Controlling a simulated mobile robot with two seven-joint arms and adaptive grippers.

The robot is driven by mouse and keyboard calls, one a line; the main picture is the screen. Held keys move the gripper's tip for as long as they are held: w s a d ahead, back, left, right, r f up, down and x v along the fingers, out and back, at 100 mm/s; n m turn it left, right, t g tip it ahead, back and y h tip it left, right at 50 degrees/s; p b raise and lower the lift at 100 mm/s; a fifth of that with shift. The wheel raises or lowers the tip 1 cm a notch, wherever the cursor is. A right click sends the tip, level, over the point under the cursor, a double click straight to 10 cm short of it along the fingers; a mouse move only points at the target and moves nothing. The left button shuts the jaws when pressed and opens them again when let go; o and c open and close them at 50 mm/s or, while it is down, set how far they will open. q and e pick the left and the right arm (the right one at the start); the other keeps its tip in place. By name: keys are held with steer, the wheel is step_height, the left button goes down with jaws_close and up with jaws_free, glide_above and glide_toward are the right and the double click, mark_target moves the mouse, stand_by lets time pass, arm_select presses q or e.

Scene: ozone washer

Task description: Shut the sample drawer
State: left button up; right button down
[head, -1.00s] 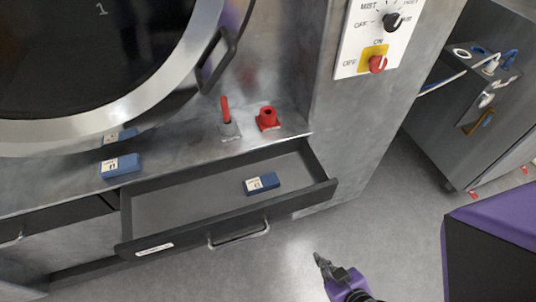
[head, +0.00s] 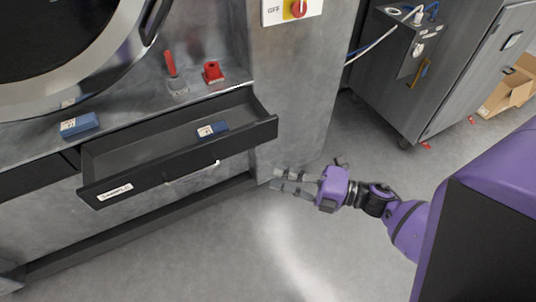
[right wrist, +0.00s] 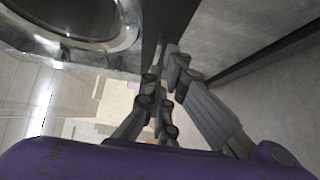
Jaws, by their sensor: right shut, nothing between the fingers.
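The sample drawer (head: 245,142) is a dark tray under the washer's ledge. It is pulled out and open, with a white label on its front's left end and a metal bar handle (head: 192,173). A blue block (head: 213,130) with a pale label lies inside it. My right gripper (head: 280,180) is shut and empty, its fingers pointing left. In the head view it shows below and to the right of the drawer's right front corner, apart from it. The right wrist view shows its grey fingers (right wrist: 165,70) close up. My left gripper is not in view.
A second blue block (head: 80,124), a red-handled part (head: 172,72) and a red fitting (head: 213,73) stand on the ledge above the drawer. The round washer door (head: 70,60) is at upper left. A grey cabinet (head: 440,75) stands right. The floor in front is clear.

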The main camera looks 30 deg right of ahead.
mark_target(221, 121)
arm_select(q)
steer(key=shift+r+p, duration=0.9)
steer(key=shift+p, duration=0.05)
arm_select(e)
steer(key=w+d+x, duration=0.2)
steer(key=x, duration=0.9)
steer(key=shift+w+a, duration=0.2)
steer(key=shift+a, duration=0.1)
steer(key=shift+w, duration=0.1)
steer(key=w+b, duration=0.6)
steer(key=w, duration=0.9)
steer(key=shift+w+f+b, duration=0.15)
steer(key=shift+w+b, duration=0.2)
steer(key=shift+b, duration=0.05)
steer(key=shift+w, duration=0.55)
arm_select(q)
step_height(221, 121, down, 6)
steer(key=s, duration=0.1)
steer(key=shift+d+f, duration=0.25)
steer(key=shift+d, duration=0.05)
arm_select(e)
steer(key=shift+r, duration=0.25)
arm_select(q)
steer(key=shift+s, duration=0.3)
arm_select(e)
steer(key=shift+w+d+r, duration=0.1)
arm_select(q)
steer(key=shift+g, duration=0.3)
